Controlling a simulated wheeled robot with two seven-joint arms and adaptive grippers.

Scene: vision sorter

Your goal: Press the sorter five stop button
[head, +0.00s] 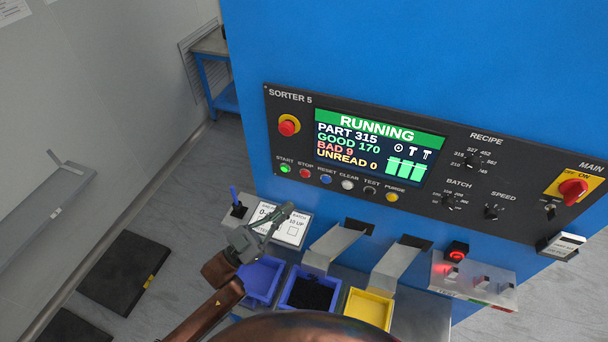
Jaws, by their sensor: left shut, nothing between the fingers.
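The sorter five panel (300,99) is a dark plate on the blue machine, labelled SORTER 5. Its screen (372,148) reads RUNNING. The red stop button (305,173) sits below the screen's left side, between the green start button (285,168) and the blue reset button (326,179). A larger red emergency button (288,126) on a yellow ring is above them. My left gripper (284,214) is shut and empty, below the button row and apart from it, in front of a white card (291,232). My right gripper is not in view.
Blue bins (262,279) and a yellow bin (369,308) stand under two metal chutes (331,245). A small joystick (237,205) is left of the card. Knobs and a red main switch (573,191) fill the panel's right side.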

